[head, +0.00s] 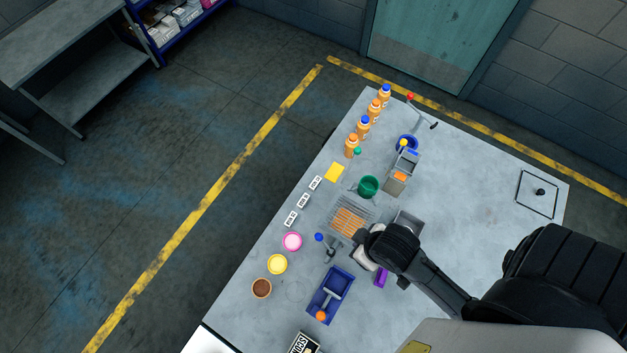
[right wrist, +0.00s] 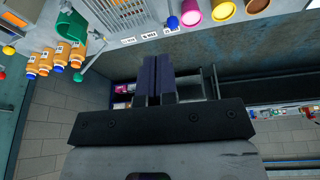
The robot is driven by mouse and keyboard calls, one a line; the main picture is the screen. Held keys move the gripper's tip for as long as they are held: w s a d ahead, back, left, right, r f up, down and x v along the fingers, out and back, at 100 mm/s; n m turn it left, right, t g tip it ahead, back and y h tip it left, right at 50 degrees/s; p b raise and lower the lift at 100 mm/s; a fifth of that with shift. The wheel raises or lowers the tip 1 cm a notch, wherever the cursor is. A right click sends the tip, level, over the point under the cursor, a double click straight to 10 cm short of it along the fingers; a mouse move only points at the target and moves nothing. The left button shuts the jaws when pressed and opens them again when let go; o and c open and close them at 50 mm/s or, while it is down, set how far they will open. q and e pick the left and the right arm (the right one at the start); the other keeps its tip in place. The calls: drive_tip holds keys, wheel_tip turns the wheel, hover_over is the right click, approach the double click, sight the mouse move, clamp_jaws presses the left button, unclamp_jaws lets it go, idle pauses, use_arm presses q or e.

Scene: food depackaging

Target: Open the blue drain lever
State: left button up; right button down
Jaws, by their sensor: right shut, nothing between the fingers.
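The blue drain lever shows as a round blue knob (head: 319,237) on the table, left of a small grey metal fitting (head: 331,253). In the right wrist view the blue knob (right wrist: 173,22) is at the top, just beyond and slightly right of my fingertips, with a visible gap. My right gripper (right wrist: 158,57) is shut and empty, its two dark fingers side by side. In the head view my right gripper (head: 361,262) is to the right of the knob, partly hidden by its own wrist. My left gripper is in neither view.
A wire rack with orange sticks (head: 349,221) lies behind the knob. A blue tray (head: 337,301) sits in front. Pink (head: 292,242), yellow (head: 277,264) and brown (head: 261,288) bowls stand to the left. Orange bottles (head: 363,126) line the far edge. The table's right part is mostly clear.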

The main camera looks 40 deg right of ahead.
drive_tip(key=s+a+f+m+g+y+b, duration=0.1)
drive_tip(key=s+a+f+g+y+b, duration=0.15)
drive_tip(key=s+f+b, duration=0.6)
drive_tip(key=s+a+f+g+y+b, duration=0.1)
drive_tip(key=s+a+f+b, duration=0.2)
drive_tip(key=s+f+b, duration=0.55)
drive_tip(key=m+t+h+p, duration=0.3)
drive_tip(key=m+t, duration=1.2)
drive_tip(key=m, duration=0.2)
approach(322, 240)
drive_tip(key=shift+g+y, duration=0.25)
drive_tip(key=p+x, duration=0.1)
drive_tip(key=x, duration=0.1)
drive_tip(key=p+x, duration=0.1)
drive_tip(key=x, duration=0.2)
drive_tip(key=p+x, duration=0.1)
drive_tip(key=x, duration=0.1)
drive_tip(key=shift+w+d+r, duration=0.15)
drive_tip(key=shift+w+r, duration=0.15)
drive_tip(key=shift+w, duration=0.05)
